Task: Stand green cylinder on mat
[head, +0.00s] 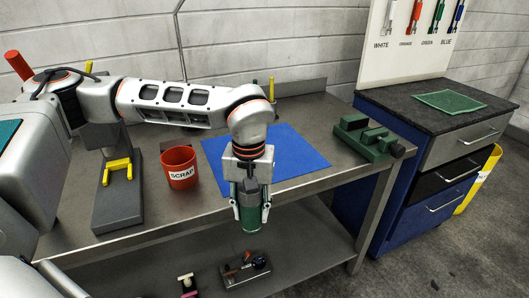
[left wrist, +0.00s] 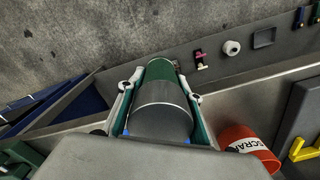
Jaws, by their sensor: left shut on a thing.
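My left gripper (head: 250,208) is shut on the green cylinder (head: 251,226), which points downward near the bench's front edge. In the left wrist view the cylinder (left wrist: 160,72) shows a green end and a dark grey band between the two fingers of the gripper (left wrist: 160,98). A flat blue mat (head: 300,150) lies on the bench behind the gripper, partly hidden by the arm. A smaller green mat (head: 450,102) lies on the dark cabinet top at the right. My right gripper is out of view.
A red SCRAP cup (head: 180,167) stands left of the blue mat. A grey block with a yellow fork-shaped piece (head: 118,168) is further left. A green vise (head: 366,138) sits at the bench's right end. The lower shelf (head: 310,240) holds small parts.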

